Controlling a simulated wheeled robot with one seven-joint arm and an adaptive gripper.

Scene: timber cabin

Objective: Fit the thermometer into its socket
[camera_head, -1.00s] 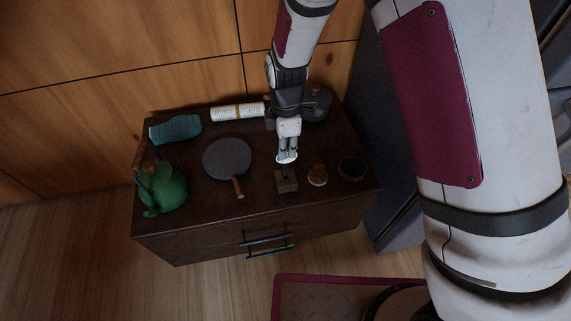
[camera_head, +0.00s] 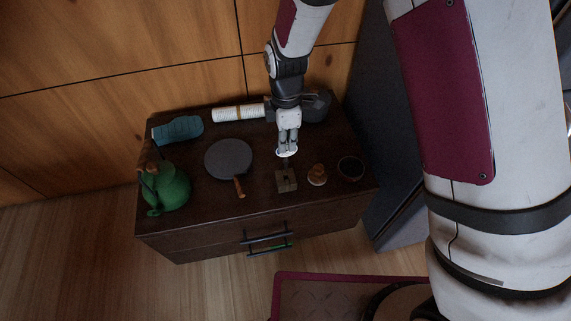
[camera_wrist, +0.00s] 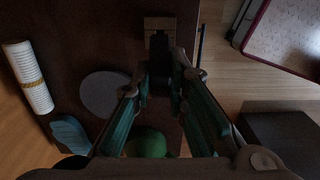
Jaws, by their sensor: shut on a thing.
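My gripper (camera_head: 287,152) is above the dresser, pointing down, behind a small wooden block with a dark opening, the socket (camera_head: 286,184). In the wrist view my gripper (camera_wrist: 163,78) is shut on a dark, narrow piece, the thermometer (camera_wrist: 158,45), which reaches toward the socket block (camera_wrist: 160,23). In the head view a thin dark part of the thermometer (camera_head: 286,164) shows between the fingertips and the block. I cannot tell whether its tip touches the block or is in the opening. The fingers hide the rest of it.
A pan (camera_head: 229,158) lies left of the block and a green kettle (camera_head: 166,190) stands farther left. A small brown object (camera_head: 317,174) and a round dark dish (camera_head: 351,167) are close on the right. A teal item (camera_head: 178,130) and a white roll (camera_head: 238,113) lie behind.

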